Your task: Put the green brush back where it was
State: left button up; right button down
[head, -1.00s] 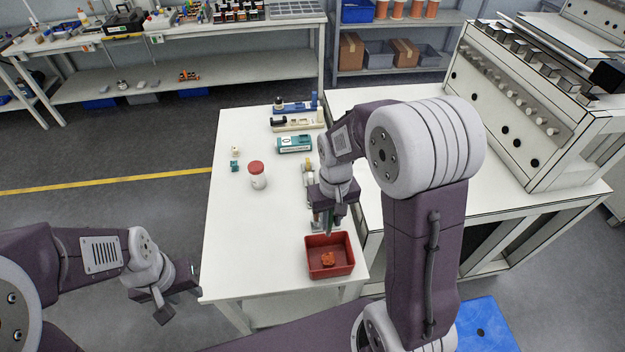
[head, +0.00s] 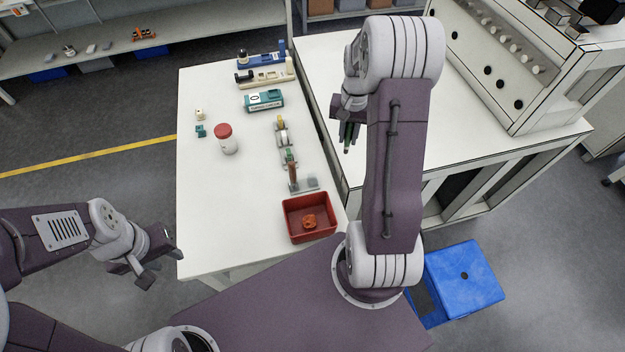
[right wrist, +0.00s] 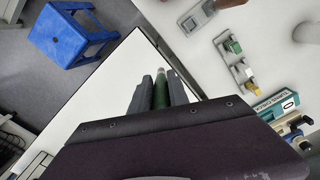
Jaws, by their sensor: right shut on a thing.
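The green brush (right wrist: 160,90) stands out between the fingers of my right gripper (right wrist: 158,92) in the right wrist view. That gripper (head: 348,135) is shut on it. In the head view it is in the air near the seam between the white table and the bench, and the brush (head: 347,138) is partly hidden by the fingers. A small grey holder (head: 308,184) with a reddish-brown upright piece stands on the table behind the red bin. My left gripper (head: 158,262) is off the table's front left corner, empty, its fingers apart.
A red bin (head: 291,228) with an orange piece stands at the table's front right. The table's middle left is clear. A blue stool (head: 470,280) is on the floor.

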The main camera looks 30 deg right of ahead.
jog(key=a+f, duration=0.3)
jog(key=a+f+p, duration=0.1)
jog(key=a+f, duration=0.3)
jog(key=w+a+f, duration=0.1)
jog(key=a+f, duration=0.2)
jog(key=a, duration=0.1)
jog(key=shift+f+p, duration=0.3)
jog(key=shift+s+f, duration=0.1)
jog(key=shift+f, duration=0.05)
jog(key=c, duration=1.3)
grip_release()
jog(key=shift+o, duration=0.2)
